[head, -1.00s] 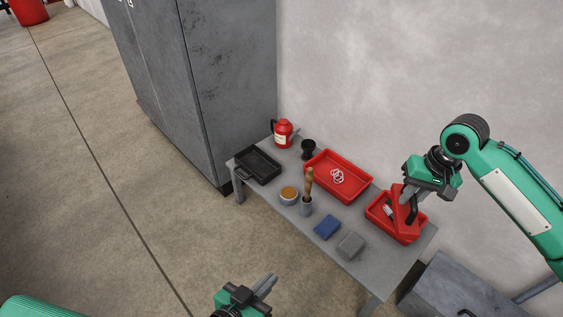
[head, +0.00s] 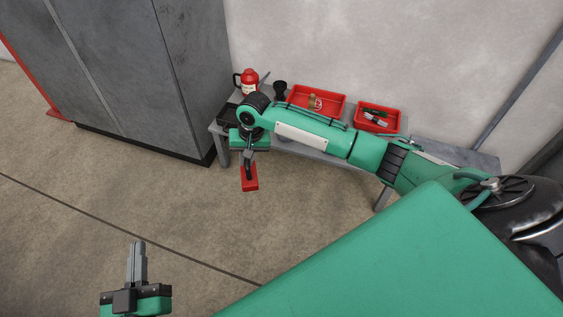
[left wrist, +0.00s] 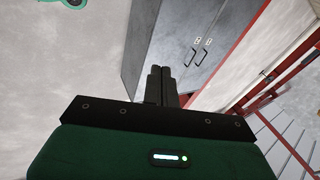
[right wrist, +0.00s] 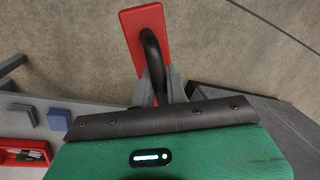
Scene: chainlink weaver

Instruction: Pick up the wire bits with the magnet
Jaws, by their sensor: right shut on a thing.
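My right gripper (head: 249,157) is shut on the black handle of the red magnet (head: 250,181). It holds the magnet out over the floor in front of the table (head: 345,161). In the right wrist view, the magnet (right wrist: 128,30) is a flat red block with a curved black handle (right wrist: 155,62) between my fingers. No wire bits can be made out in any view; my right arm hides much of the tabletop. My left gripper (head: 137,262) is empty at the lower left, its fingers together. They also show together in the left wrist view (left wrist: 161,85).
A red tray (head: 335,92) with pale rings and a smaller red tray (head: 392,113) with tools stand at the back. A red flask (head: 249,84) and black cup (head: 280,90) stand at left. A grey cabinet (head: 180,80) rises beside the table.

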